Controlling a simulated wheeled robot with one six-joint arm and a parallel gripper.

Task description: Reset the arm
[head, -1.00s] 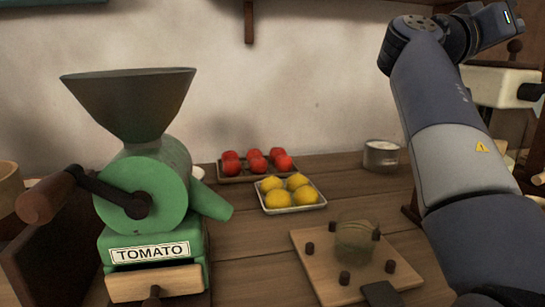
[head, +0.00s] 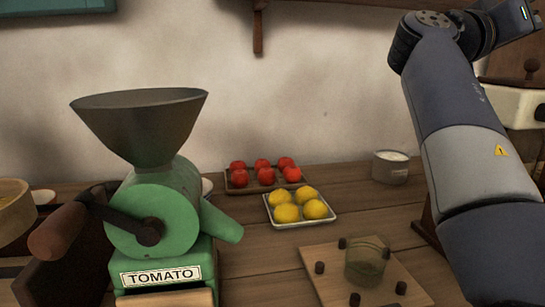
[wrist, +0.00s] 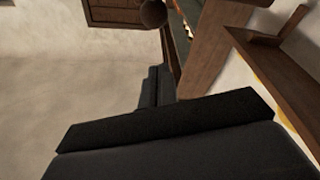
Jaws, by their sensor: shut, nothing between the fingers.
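My arm rises along the right side of the head view, bent at a raised elbow, and its end runs out of the top right corner. My gripper (wrist: 157,88) shows in the wrist view as dark fingers close together, shut and empty. It is up in the air, facing a pale wall and dark wooden parts. The fingertips do not show in the head view.
A green tomato mill (head: 155,215) stands at left. A glass jar (head: 366,262) stands on a pegged board (head: 325,286). A wooden shelf (wrist: 275,75) is near my gripper.

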